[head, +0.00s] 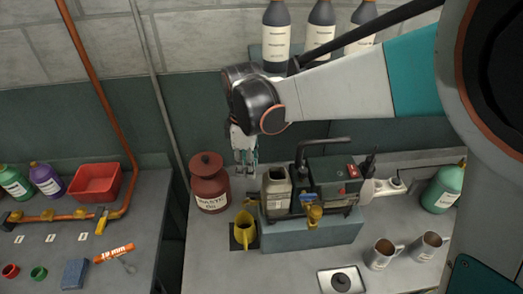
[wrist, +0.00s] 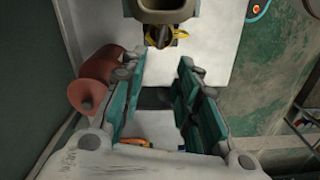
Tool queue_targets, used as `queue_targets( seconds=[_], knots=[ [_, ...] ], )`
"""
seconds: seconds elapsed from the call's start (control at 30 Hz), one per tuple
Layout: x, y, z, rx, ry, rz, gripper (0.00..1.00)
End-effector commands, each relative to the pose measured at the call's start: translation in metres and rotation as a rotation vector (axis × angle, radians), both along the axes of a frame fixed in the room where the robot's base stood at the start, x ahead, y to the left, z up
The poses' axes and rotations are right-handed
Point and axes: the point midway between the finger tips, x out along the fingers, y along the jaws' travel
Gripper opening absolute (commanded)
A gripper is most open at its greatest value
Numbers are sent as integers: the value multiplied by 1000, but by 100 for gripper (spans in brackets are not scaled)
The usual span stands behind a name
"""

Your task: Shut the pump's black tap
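The pump (head: 334,174) is a dark green box with a red switch and a black handle, standing on a grey-blue block. Small black parts show at its left and right ends; I cannot tell which is the black tap or how it is turned. A blue fitting (head: 308,198) and a brass fitting (head: 314,214) are at its front left. My gripper (head: 246,170) hangs pointing down, left of the pump and above the bench, between the waste oil jar and a beige can. In the wrist view its teal fingers (wrist: 163,108) are apart, with nothing between them.
The brown waste oil jar (head: 208,184) is left of my gripper; it also shows in the wrist view (wrist: 94,80). A yellow jug (head: 243,231) and the beige can (head: 277,187) stand nearby. Two metal mugs (head: 381,254) and a green bottle (head: 443,188) are at right.

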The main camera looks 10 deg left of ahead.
Motion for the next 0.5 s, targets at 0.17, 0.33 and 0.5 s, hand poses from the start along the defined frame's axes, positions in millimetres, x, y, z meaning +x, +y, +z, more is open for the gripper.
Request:
queue_targets(
  seconds=[0.17, 0.33, 0.5],
  knots=[
    [0, 0, -37, 0, 0, -1, 29],
    [1, 0, -70, 0, 0, -1, 29],
    [0, 0, -97, 0, 0, -2, 29]
  ],
)
